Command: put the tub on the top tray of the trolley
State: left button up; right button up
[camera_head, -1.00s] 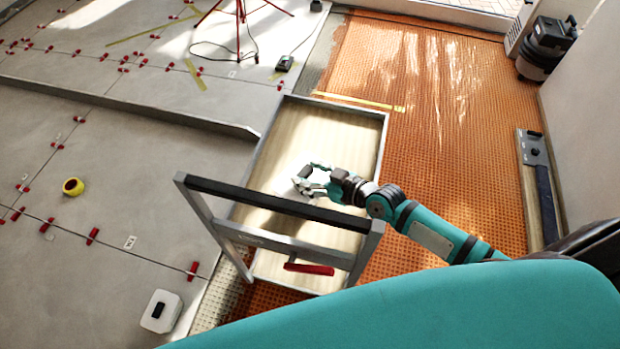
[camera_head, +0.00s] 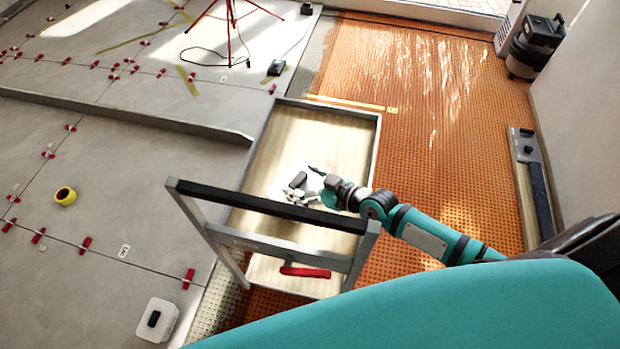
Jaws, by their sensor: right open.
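The trolley (camera_head: 373,150) stands in the middle, with a metal-rimmed, wood-coloured top tray (camera_head: 300,130) and a dark push bar on its near side. My right gripper (camera_head: 302,186) is open over the middle of that tray, just beyond the bar. A pale white shape (camera_head: 281,181) shows around and under its fingers; glare and the fingers hide whether it is a tub or a sunlit patch. A white, rounded square container (camera_head: 150,331) with a black block on top sits on the floor at lower left, apart from the gripper. My left gripper is not in view.
A red clamp-like piece (camera_head: 305,272) shows at the trolley's near end. A red tripod (camera_head: 231,25) stands at the back. Orange matting (camera_head: 440,110) lies right of the trolley; a black vacuum (camera_head: 537,45) stands beyond.

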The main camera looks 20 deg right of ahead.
jog(key=v, duration=1.2)
jog(key=shift+p, duration=0.45)
